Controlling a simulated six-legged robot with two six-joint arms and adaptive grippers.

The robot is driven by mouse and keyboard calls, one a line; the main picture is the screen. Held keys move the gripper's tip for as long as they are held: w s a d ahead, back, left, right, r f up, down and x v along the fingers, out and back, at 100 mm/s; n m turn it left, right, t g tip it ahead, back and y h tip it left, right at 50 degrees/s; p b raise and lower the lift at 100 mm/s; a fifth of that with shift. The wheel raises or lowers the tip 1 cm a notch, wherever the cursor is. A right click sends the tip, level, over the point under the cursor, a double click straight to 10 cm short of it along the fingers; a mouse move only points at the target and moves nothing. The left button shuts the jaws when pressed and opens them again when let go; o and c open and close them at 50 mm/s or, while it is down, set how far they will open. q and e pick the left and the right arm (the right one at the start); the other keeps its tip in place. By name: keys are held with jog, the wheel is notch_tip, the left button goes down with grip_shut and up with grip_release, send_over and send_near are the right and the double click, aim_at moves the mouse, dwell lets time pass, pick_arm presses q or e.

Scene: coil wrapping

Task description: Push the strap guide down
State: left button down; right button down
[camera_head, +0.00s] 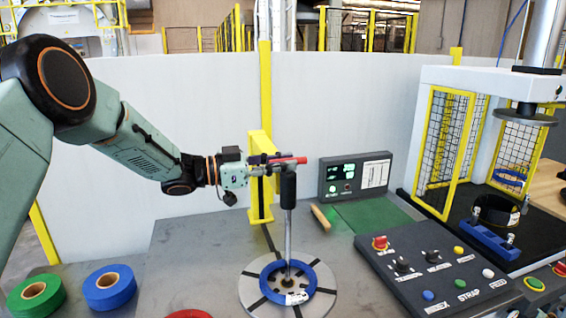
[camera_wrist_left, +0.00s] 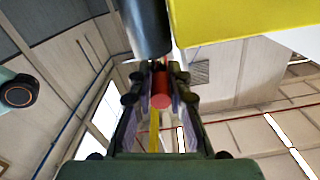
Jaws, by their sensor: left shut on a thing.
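The strap guide (camera_head: 288,215) appears as an upright grey rod with a thick black upper part, beside a yellow post (camera_head: 260,165). A red handle (camera_head: 291,160) sticks out horizontally near its top. My left gripper (camera_head: 272,165) comes in from the left and is shut on the red handle. In the left wrist view the handle's round red end (camera_wrist_left: 161,97) shows between the fingers. The rod's lower end reaches a blue coil (camera_head: 268,272) lying on a round grey turntable (camera_head: 250,292); exact contact is hard to tell. My right gripper is not in view.
A control panel (camera_head: 408,235) with several buttons stands at the right, before a press with a yellow mesh guard (camera_head: 440,150). A green tape roll (camera_head: 22,299) and a blue one (camera_head: 122,297) lie front left.

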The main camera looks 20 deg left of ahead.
pick_arm(q)
jog(key=c, duration=1.6)
grip_release()
jog(key=shift+s+f, duration=0.1)
jog(key=shift+f, duration=0.3)
jog(key=o, duration=0.3)
jog(key=shift+a+r, duration=0.1)
jog(key=shift+a, duration=0.2)
jog(key=shift+d, duration=0.1)
jog(key=shift+d+r, duration=0.1)
jog(key=shift+d, duration=0.05)
jog(key=v, duration=1.2)
